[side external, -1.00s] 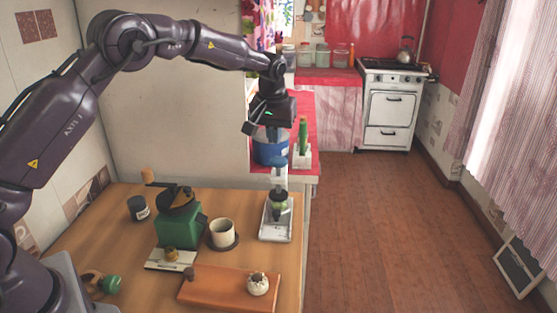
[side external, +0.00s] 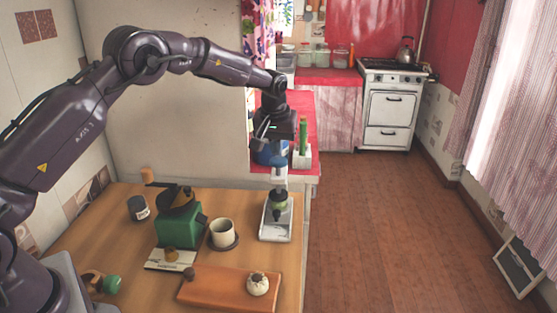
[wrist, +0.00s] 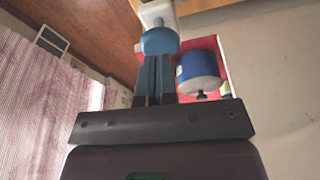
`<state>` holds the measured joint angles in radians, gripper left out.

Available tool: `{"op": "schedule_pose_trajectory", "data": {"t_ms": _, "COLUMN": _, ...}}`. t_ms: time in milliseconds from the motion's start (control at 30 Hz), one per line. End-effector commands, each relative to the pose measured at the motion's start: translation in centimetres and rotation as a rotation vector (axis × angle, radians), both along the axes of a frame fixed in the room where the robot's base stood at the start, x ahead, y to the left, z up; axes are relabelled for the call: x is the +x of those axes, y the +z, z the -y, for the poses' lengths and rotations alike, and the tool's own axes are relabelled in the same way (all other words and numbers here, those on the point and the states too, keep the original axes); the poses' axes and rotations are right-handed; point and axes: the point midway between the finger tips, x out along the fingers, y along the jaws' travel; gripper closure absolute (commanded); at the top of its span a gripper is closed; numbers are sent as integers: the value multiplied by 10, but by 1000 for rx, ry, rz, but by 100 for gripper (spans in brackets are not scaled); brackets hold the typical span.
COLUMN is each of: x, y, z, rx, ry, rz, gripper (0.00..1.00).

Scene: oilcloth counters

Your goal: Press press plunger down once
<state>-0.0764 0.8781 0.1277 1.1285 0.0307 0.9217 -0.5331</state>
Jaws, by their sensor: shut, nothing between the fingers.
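The blue cap also shows in the wrist view (wrist: 160,41), at the fingertips. My gripper (side external: 278,153) is shut and empty, pointing down just above the cap. In the wrist view my gripper's fingers (wrist: 158,58) lie together and overlap the cap's edge. I cannot tell whether they touch it.
A blue container (wrist: 198,70) stands on the red counter behind, beside a green object in a white holder (side external: 302,157). A cup (side external: 222,233), a green grinder (side external: 179,228), a dark jar (side external: 138,208) and an orange board (side external: 225,290) stand left and in front.

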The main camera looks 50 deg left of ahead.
Motion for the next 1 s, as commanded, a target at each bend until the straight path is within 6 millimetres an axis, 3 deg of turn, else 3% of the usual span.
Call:
{"op": "schedule_pose_trajectory", "data": {"t_ms": 200, "x": 4, "y": -18, "z": -3, "rx": 0, "ry": 0, "rz": 0, "gripper": 100}}
{"op": "schedule_pose_trajectory", "data": {"t_ms": 733, "x": 4, "y": -24, "z": -3, "rx": 0, "ry": -1, "rz": 0, "gripper": 100}}
{"op": "schedule_pose_trajectory", "data": {"t_ms": 1000, "x": 4, "y": -52, "z": -3, "rx": 0, "ry": -1, "rz": -2, "gripper": 100}}
